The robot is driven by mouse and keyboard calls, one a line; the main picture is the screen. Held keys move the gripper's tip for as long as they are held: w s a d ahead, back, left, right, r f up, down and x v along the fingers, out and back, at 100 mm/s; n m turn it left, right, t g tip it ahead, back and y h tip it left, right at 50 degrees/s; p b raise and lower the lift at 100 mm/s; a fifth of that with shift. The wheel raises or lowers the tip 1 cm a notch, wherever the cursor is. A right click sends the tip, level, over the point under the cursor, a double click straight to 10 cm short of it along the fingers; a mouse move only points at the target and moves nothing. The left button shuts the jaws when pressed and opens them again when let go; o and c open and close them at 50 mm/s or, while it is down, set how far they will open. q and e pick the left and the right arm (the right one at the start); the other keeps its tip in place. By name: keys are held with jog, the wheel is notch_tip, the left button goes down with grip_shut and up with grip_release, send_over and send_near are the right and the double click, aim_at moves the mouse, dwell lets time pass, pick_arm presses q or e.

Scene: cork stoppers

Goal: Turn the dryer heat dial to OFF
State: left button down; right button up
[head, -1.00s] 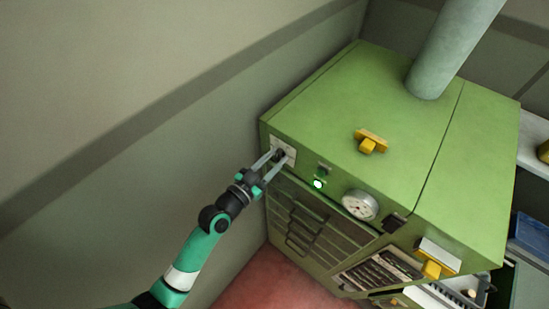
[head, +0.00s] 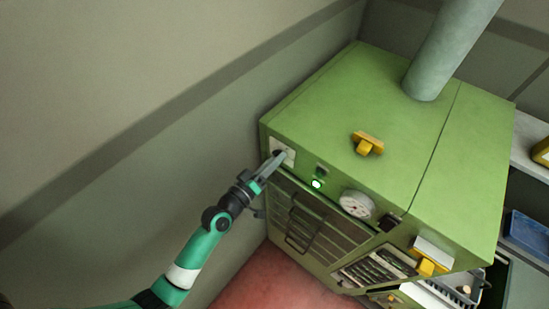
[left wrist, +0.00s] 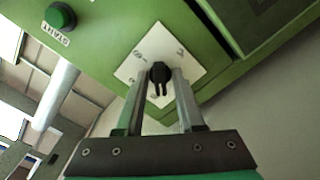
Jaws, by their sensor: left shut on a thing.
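The green dryer (head: 390,110) stands against the wall in the head view. The heat dial's white plate (head: 289,157) is at the left end of its front panel. In the left wrist view, the black dial (left wrist: 159,73) sits on the white plate (left wrist: 188,62), whose small markings I cannot read. My left gripper (head: 278,160) reaches the dial, and in the left wrist view its two fingers (left wrist: 162,84) are closed on the dial from both sides. The gripper hides most of the dial in the head view. My right gripper is not in view.
A lit green button (head: 317,184), a round gauge (head: 357,204) and a black switch (head: 389,223) sit along the dryer's front panel. Drawer-like racks (head: 318,225) lie below. A wall is close on the left.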

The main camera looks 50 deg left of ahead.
pick_arm(q)
jog(key=shift+r+n+p, duration=0.1)
jog(key=shift+n+p, duration=0.75)
jog(key=shift+n, duration=3.25)
jog(key=c, duration=0.8)
grip_release()
jog(key=shift+c, duration=0.2)
